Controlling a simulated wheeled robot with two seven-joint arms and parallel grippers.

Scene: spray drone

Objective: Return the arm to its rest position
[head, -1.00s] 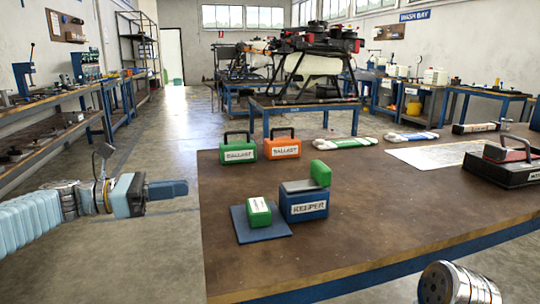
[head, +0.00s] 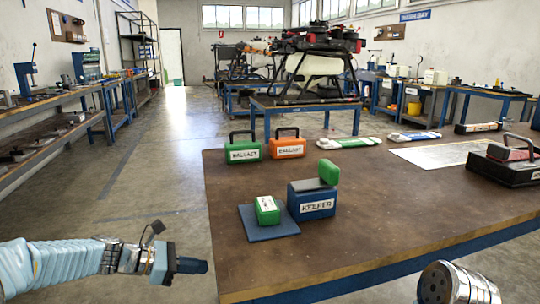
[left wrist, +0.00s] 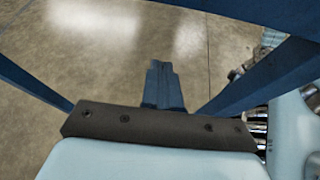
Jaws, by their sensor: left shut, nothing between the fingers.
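My left gripper (head: 192,266) is shut and empty, low at the left, beside the front left corner of the brown table (head: 400,225). It is over the floor and apart from the table. In the left wrist view my left gripper (left wrist: 163,68) shows its fingers together above bare concrete, with blue bars of the table frame (left wrist: 240,75) around it. A metal part of my other arm shows at the bottom right of the head view; its gripper is out of view.
On the table are a blue KEEPER box (head: 312,200), a green block (head: 267,209) on a blue mat (head: 285,229), a green ballast case (head: 243,152) and an orange one (head: 287,148). A drone (head: 320,60) stands behind. The aisle floor (head: 150,180) at left is clear.

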